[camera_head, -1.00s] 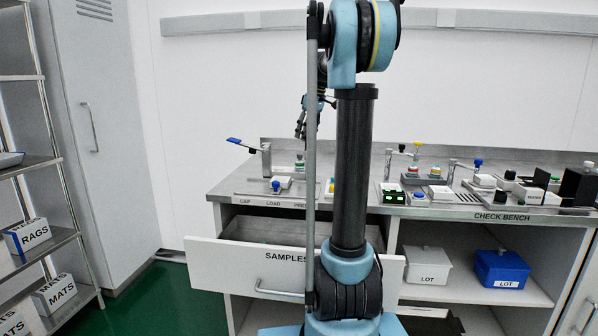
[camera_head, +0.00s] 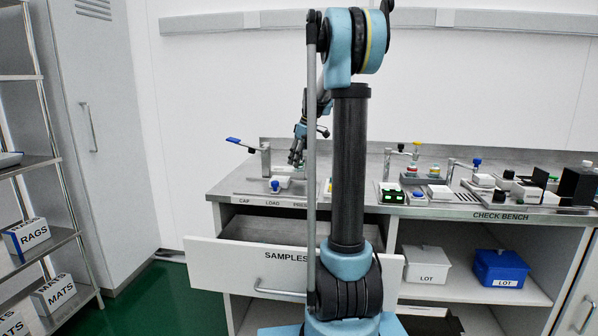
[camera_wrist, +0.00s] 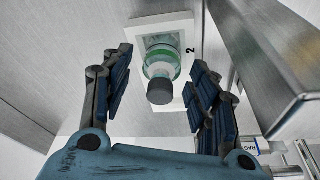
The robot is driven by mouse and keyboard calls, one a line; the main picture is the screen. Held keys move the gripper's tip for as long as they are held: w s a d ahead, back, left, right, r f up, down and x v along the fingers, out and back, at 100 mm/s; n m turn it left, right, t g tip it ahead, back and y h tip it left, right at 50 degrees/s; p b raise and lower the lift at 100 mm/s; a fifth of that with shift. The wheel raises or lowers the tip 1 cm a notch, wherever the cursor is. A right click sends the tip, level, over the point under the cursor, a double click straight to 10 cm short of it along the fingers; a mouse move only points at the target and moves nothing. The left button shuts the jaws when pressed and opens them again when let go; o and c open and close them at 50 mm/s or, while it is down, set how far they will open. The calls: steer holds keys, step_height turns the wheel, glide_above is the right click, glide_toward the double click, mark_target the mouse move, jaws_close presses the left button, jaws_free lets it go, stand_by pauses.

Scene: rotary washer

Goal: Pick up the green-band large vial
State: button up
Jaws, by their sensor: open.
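The green-band vial (camera_wrist: 161,66) shows in the wrist view, with a clear body, a green band and a dark grey cap. It stands in a white holder (camera_wrist: 138,33) marked 2. My gripper (camera_wrist: 160,62) is open, with one finger on each side of the vial and a gap on both sides; neither finger appears to touch it. In the head view my gripper (camera_head: 296,157) is low over the left part of the bench, and it hides the vial there.
A metal bar (camera_wrist: 262,60) runs close along the right of the wrist view. In the head view a blue-handled lever (camera_head: 248,145) stands just left of my gripper. The SAMPLES drawer (camera_head: 230,255) stands pulled out below. Several small devices and vials crowd the bench to the right.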

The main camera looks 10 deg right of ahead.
steer(key=shift+f, duration=0.2)
steer(key=c, duration=1.1)
steer(key=shift+o, duration=0.2)
steer(key=shift+r, duration=0.15)
